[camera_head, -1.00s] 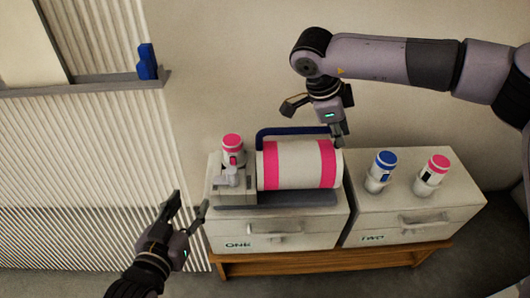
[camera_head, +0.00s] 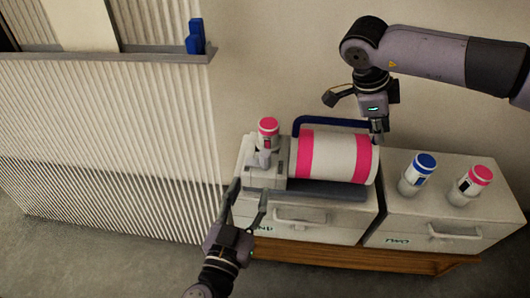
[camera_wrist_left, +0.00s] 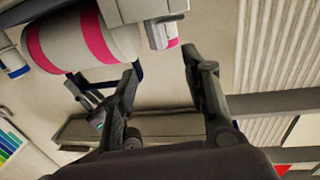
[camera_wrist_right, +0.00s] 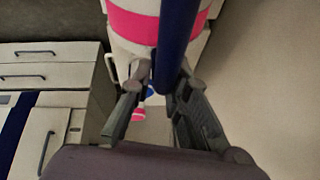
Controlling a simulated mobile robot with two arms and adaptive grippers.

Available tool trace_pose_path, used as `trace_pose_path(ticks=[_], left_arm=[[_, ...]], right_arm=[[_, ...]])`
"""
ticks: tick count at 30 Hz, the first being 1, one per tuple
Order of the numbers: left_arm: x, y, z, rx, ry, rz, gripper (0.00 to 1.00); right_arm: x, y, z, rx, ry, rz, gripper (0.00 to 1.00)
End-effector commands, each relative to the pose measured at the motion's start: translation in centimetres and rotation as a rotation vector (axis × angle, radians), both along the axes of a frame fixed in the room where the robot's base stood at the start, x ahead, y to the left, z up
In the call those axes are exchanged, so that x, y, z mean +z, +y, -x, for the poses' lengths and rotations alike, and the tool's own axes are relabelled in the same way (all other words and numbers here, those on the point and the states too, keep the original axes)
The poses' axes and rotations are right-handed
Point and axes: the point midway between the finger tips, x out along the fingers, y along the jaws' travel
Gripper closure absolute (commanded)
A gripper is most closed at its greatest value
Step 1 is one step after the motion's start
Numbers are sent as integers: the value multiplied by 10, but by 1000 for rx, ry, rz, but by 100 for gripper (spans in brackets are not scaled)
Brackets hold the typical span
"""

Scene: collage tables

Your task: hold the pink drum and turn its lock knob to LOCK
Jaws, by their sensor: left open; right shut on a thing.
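The white drum with two pink bands (camera_head: 332,155) lies on its side on a grey stand (camera_head: 295,190). It also shows in the left wrist view (camera_wrist_left: 60,45) and the right wrist view (camera_wrist_right: 133,28). A blue bar (camera_head: 340,122) runs behind it. My right gripper (camera_wrist_right: 163,75) is shut on the blue bar near the drum's right end. My left gripper (camera_head: 247,198) is open and empty, at the front left of the stand. A grey block (camera_head: 262,170) is at the drum's left. I cannot make out the lock knob or its marking.
A pink-capped canister (camera_head: 267,133) stands on the block. A blue-capped canister (camera_head: 417,175) and another pink-capped one (camera_head: 471,185) stand on the right drawer unit (camera_head: 410,232). A ribbed panel (camera_head: 110,150) is at the left.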

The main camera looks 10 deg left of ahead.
Motion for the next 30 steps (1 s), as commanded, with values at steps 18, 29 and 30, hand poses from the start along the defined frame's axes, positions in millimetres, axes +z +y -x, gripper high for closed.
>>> trace_pose_path(ticks=[18,29,30], left_arm=[[2,-15,-81,-4,-10,0,57],[1,-21,-116,-4,-7,0,57],[1,-21,-117,-4,-7,0,57]], right_arm=[[0,-1,-1,0,-4,3,100],[0,-1,-1,0,-4,3,100],[0,-1,-1,0,-4,3,100]])
